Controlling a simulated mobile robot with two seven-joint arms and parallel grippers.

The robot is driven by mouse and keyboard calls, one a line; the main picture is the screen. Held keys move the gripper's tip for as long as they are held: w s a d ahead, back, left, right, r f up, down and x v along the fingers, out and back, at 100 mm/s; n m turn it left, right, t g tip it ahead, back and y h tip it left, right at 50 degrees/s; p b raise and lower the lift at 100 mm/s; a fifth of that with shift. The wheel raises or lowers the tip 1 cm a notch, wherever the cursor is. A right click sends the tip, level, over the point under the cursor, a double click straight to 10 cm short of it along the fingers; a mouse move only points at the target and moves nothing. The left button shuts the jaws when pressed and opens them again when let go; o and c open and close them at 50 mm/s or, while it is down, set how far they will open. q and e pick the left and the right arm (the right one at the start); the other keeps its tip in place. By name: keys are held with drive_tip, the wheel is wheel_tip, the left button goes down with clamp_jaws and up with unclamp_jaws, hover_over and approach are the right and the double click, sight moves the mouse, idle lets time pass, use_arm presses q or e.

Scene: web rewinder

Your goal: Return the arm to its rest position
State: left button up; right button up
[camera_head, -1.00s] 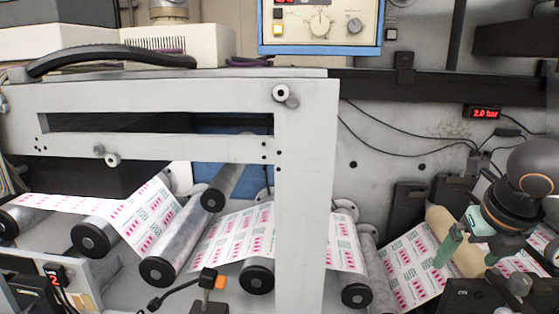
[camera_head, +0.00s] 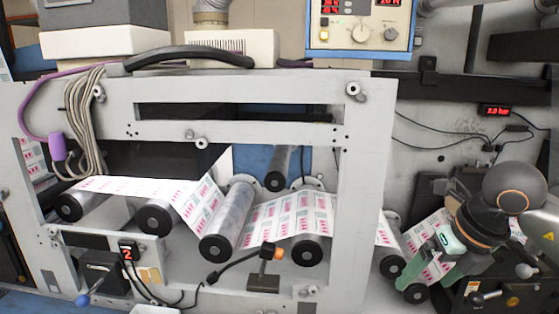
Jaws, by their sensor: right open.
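My right arm (camera_head: 512,190) comes in at the right edge, with dark rounded joints. Its gripper (camera_head: 428,258) has green fingers, which are apart with nothing seen between them. The gripper is in front of the printed web and rollers at the right end of the machine, and hides part of them. I cannot tell how far it is from the web. My left gripper is not in view.
A grey machine frame (camera_head: 365,180) with a black handle (camera_head: 200,57) fills the middle. Printed web (camera_head: 265,222) runs over several rollers (camera_head: 228,215). A blue-edged control box (camera_head: 360,35) stands above. A red pressure display (camera_head: 496,110) is on the back wall.

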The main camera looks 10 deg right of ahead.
drive_tip(key=s+a+f+m+y, duration=0.1)
drive_tip(key=a+f+m+y, duration=0.15)
drive_tip(key=a+y, duration=1.85)
drive_tip(key=w+d+f+m+t+h, duration=0.2)
drive_tip(key=f+m+t+h, duration=0.5)
drive_tip(key=m, duration=0.4)
drive_tip(key=w+d+f+m+t+h, duration=0.25)
drive_tip(key=f+m+t+h, duration=0.4)
drive_tip(key=m, duration=0.35)
drive_tip(key=s+f+m+g+h, duration=0.3)
drive_tip(key=s+f, duration=0.4)
drive_tip(key=f, duration=0.5)
drive_tip(key=s+f+m+g+h, duration=0.3)
drive_tip(key=s+f+m+g, duration=0.2)
drive_tip(key=s+f, duration=0.3)
wheel_tip(320, 180, down, 4)
drive_tip(key=shift+s+d+m, duration=0.25)
drive_tip(key=shift+m, duration=0.3)
